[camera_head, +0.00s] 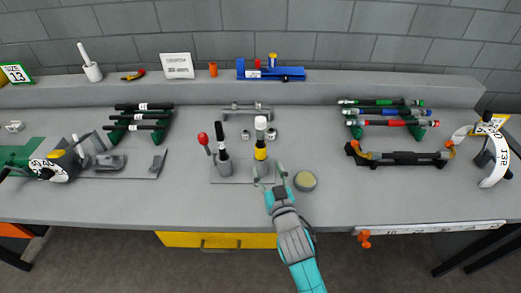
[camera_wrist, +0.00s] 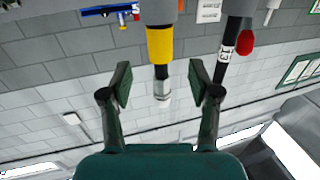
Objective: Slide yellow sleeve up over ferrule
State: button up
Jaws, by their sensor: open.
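The yellow sleeve (camera_head: 260,153) sits around an upright black hose, just above a grey holder (camera_head: 262,170) on the bench. The pale ferrule (camera_head: 261,122) caps the hose top, with a stretch of black between it and the sleeve. The wrist view is upside down: the sleeve (camera_wrist: 160,45) is at upper middle and the ferrule (camera_wrist: 162,88) hangs below it. My gripper (camera_head: 270,181) is open and empty in front of the holder. In the wrist view its fingers (camera_wrist: 160,84) show left and right of the ferrule; neither visibly touches it, and the depth gap is unclear.
A second holder with a black hose (camera_head: 223,150) and a red-topped tool (camera_head: 203,139) stands close left. A round tin (camera_head: 305,181) is right of my gripper. Racked hoses (camera_head: 140,118) are at left, more (camera_head: 388,113) at right. Bare bench lies in front.

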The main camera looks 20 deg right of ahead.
aim_at(262, 154)
jog(key=w, duration=0.8)
jog(key=shift+w+d, duration=0.25)
jog(key=shift+w, duration=0.1)
grip_shut()
